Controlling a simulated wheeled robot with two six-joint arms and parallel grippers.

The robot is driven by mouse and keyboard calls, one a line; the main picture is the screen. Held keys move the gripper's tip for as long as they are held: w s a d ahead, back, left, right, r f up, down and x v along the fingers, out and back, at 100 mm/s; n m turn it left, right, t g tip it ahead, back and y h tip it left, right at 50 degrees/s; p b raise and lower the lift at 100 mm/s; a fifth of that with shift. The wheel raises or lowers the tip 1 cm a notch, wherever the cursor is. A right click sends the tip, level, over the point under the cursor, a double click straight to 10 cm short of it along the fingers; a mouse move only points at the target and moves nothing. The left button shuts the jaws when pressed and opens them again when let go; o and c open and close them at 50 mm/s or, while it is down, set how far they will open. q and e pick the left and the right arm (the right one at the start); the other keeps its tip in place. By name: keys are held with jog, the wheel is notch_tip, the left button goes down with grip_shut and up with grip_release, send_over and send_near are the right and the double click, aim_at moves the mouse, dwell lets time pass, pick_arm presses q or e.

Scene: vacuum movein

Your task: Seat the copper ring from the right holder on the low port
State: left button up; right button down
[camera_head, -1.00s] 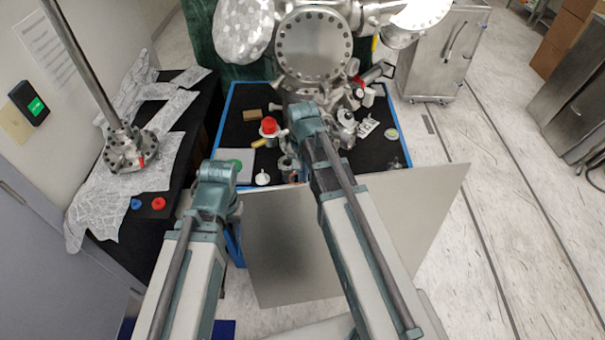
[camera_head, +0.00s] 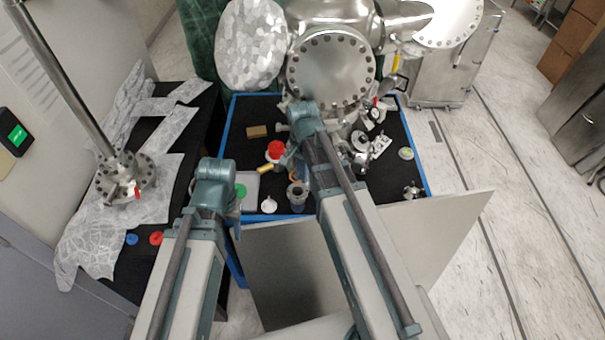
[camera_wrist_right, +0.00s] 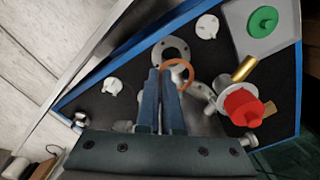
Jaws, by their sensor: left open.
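The copper ring (camera_wrist_right: 177,75) is a thin orange loop at the fingertips of my right gripper (camera_wrist_right: 162,72) in the right wrist view. Its near edge sits between the two nearly closed fingers. In the head view, a bit of the ring (camera_head: 296,174) shows beside my right arm. A grey bolted flange with an open bore (camera_wrist_right: 170,54), possibly the low port, lies just beyond the ring; in the head view it stands upright (camera_head: 297,194) near the table's front edge. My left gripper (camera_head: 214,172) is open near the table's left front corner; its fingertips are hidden. I cannot make out the right holder.
The blue-edged black table (camera_head: 232,125) carries a red-capped part (camera_head: 275,150), a brass cylinder (camera_wrist_right: 244,69), a green disc (camera_wrist_right: 263,21) and white caps (camera_wrist_right: 207,26). The large steel chamber (camera_head: 330,70) stands behind. Small metal parts crowd the right side.

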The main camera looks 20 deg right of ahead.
aim_at(303, 194)
jog(key=shift+f, duration=0.1)
notch_tip(303, 194, down, 6)
jog(key=b, duration=0.6)
jog(key=shift+f+b, duration=0.4)
jog(key=shift+b, duration=0.2)
dwell(1.7)
jog(key=c, duration=1)
grip_release()
jog(key=shift+r, duration=0.1)
